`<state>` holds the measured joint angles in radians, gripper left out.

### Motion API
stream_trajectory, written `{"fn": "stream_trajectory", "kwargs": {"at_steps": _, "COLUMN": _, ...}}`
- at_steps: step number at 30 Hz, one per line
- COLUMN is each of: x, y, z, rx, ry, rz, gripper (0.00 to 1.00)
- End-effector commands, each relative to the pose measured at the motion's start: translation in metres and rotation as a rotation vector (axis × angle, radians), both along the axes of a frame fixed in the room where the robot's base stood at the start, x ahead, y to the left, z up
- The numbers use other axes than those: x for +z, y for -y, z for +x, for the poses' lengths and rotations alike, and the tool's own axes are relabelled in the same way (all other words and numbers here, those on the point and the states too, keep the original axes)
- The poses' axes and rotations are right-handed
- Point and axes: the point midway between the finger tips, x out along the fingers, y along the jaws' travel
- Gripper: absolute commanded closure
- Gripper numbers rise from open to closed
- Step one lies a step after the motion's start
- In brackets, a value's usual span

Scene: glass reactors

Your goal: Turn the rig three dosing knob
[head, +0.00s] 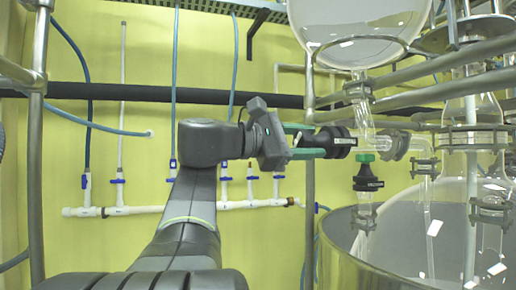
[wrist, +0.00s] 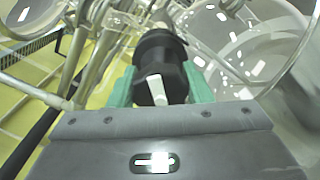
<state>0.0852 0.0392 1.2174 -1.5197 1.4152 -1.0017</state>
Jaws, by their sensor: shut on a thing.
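The dosing knob (wrist: 160,60) is a black round knob with a pale mark on its face. It sits between the green fingers of my gripper (wrist: 160,90) in the wrist view, one finger on each side. In the head view my gripper (head: 312,142) reaches in from the left and is shut on the black knob (head: 340,141), which joins the glass fitting below the round vessel. The far side of the knob is hidden. A second black fitting with a green cap (head: 367,175) hangs just below and right, apart from my gripper.
A large round glass vessel (head: 355,22) is above the knob. A wide metal pot (head: 350,262) is below right. Metal rails (head: 440,57) and glass pipes crowd the right side. White wall pipes with blue valves (head: 130,210) run behind my arm.

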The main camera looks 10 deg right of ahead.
Motion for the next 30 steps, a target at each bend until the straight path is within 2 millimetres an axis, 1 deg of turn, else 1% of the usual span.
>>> {"fn": "stream_trajectory", "kwargs": {"at_steps": 1, "x": -0.0026, "y": -0.0001, "z": -0.0001, "rx": 0.000, "ry": 0.043, "rz": 0.003, "gripper": 0.78}}
{"fn": "stream_trajectory", "kwargs": {"at_steps": 30, "x": -0.0060, "y": 0.0001, "z": 0.0000, "rx": -0.001, "ry": 0.962, "rz": 0.076, "gripper": 0.78}}
